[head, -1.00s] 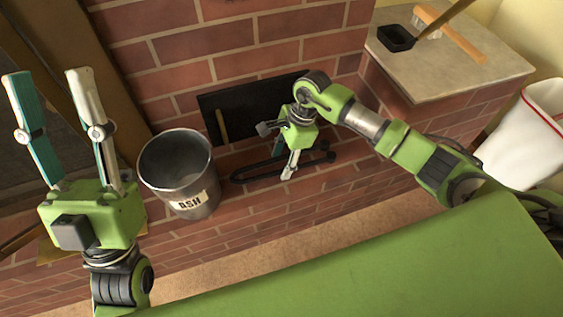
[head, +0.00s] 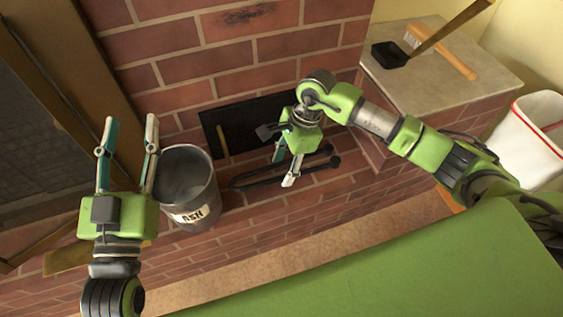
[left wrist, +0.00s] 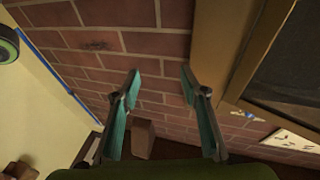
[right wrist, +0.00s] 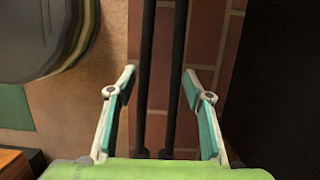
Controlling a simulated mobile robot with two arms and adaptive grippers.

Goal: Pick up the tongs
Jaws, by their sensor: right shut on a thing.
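The tongs (head: 333,162) are a long black tool with two thin parallel bars, along the brick ledge in front of the dark opening. In the right wrist view, the two black bars of the tongs (right wrist: 175,85) run between the fingers of my right gripper (right wrist: 159,75). The head view does not show clearly whether the tongs touch the ledge. My left gripper (head: 131,120) is open and empty at the left; its spread fingers also show in the left wrist view (left wrist: 160,71).
A metal ash bucket (head: 190,192) stands between my grippers, close to the left one. A stone-topped ledge (head: 430,88) at the right holds a black shovel (head: 390,54) and a brush (head: 440,50). A white bin (head: 525,145) stands at the far right. The brick wall rises behind.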

